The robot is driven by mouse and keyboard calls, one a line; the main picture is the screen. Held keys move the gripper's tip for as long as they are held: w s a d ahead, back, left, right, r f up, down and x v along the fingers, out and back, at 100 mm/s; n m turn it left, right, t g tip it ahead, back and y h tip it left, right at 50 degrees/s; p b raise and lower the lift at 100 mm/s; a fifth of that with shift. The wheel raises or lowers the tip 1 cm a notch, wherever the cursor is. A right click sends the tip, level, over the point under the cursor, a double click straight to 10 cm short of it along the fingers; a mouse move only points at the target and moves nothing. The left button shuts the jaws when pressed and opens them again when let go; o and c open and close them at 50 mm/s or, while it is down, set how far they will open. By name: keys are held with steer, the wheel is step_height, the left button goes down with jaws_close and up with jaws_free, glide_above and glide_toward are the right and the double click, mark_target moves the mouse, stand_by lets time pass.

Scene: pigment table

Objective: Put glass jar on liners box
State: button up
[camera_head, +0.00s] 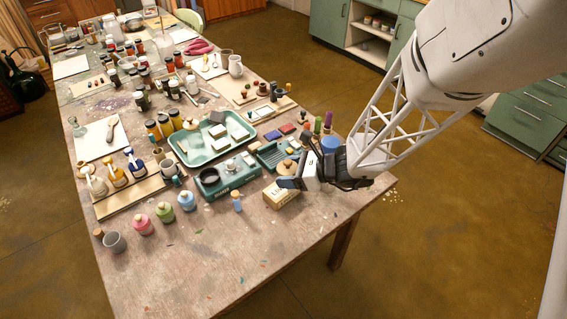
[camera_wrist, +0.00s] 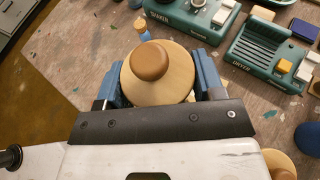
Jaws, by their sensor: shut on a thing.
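My gripper (camera_head: 289,179) hangs low over the front right part of the table. In the wrist view its blue fingers (camera_wrist: 159,80) are shut on the glass jar (camera_wrist: 177,87), one on each side. The jar shows a round cream top with a brown wooden knob; its body is hidden below. In the head view its top (camera_head: 288,166) shows just behind the near finger. The liners box (camera_head: 281,196), small and pale yellow, lies on the table just below the gripper. It is hidden in the wrist view. I cannot tell whether the jar touches the box.
The green shaker (camera_head: 228,180) and dryer (camera_wrist: 267,52) stand close by. A small blue bottle (camera_head: 237,201) stands left of the box. A blue round thing (camera_head: 330,144) is behind the gripper. Another cream round thing (camera_wrist: 280,164) is partly visible. The table's front is clear.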

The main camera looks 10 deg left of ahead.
steer(key=shift+w+a+f, duration=0.1)
steer(key=shift+w+a, duration=0.25)
steer(key=shift+w, duration=0.4)
steer(key=shift+w+a+f, duration=0.1)
steer(key=shift+w+a, duration=0.3)
steer(key=shift+w, duration=0.3)
steer(key=shift+w+a+f, duration=0.1)
steer(key=shift+w+a, duration=0.25)
steer(key=shift+w, duration=0.4)
steer(key=shift+f, duration=1.65)
steer(key=shift+f, duration=0.15)
steer(key=o, duration=1.1)
steer(key=shift+c, duration=0.2)
steer(key=shift+d, duration=0.1)
steer(key=v, duration=1.2)
